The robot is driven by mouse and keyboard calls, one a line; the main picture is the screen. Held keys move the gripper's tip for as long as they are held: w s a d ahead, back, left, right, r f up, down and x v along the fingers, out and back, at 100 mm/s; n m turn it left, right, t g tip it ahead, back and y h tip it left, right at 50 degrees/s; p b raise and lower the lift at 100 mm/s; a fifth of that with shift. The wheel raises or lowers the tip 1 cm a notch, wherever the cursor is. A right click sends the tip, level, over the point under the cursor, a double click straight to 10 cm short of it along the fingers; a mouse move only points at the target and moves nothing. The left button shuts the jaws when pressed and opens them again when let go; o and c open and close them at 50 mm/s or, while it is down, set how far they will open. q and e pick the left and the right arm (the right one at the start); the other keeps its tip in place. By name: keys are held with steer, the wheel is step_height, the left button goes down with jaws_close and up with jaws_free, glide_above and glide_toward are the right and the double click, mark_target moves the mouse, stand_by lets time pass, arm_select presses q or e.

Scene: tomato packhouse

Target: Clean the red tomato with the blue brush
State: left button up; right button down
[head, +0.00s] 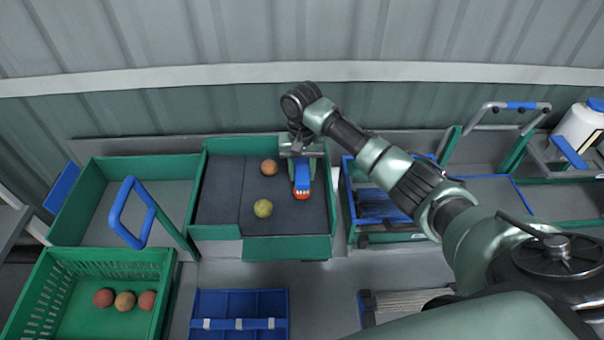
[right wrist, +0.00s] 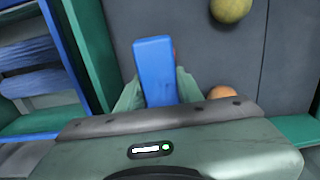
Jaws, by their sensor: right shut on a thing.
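My right gripper (head: 301,163) is shut on the blue brush (head: 301,175) over the right part of the dark-lined green tray (head: 290,246). The brush's blue back also shows between the fingers in the right wrist view (right wrist: 154,65). The red tomato (head: 302,195) lies at the brush's front end, mostly covered by it. Pale bristles appear to touch it, though exact contact is hard to tell. In the right wrist view only a red sliver (right wrist: 174,52) shows beside the brush. My left gripper is out of view.
An orange tomato (head: 269,167) and a yellow-green tomato (head: 263,208) lie left of the brush in the same tray. A green crate (head: 110,256) with several tomatoes stands front left. A blue divided bin (head: 238,308) is in front. A blue-edged tray (head: 388,238) stands to the right.

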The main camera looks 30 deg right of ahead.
steer(key=shift+r+p, duration=0.55)
steer(key=shift+r, duration=2.55)
